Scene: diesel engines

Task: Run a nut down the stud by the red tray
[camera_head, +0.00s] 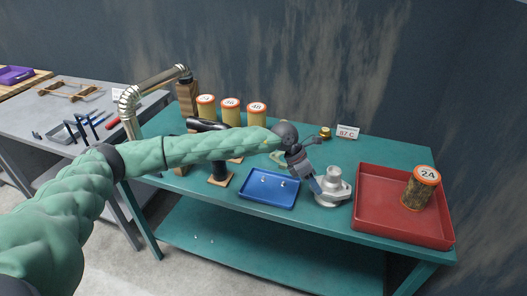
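A silver metal fitting with a round flanged base and a short upright stud (333,184) stands on the green table, just left of the red tray (400,232). My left gripper (315,186) reaches over the table from the left and points down close to the stud's left side. Its fingers are small and partly blurred, so I cannot tell whether they are open, touch the fitting or hold a nut. Two small pale pieces, possibly nuts, lie in the blue tray (270,202). My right gripper is out of view.
A jar marked 24 (421,187) stands in the red tray. Several yellow jars (231,113) stand at the back left, near a bent metal pipe (155,80). A small brass piece (325,132) and a label card (348,131) are at the back. A grey bench (60,125) adjoins left.

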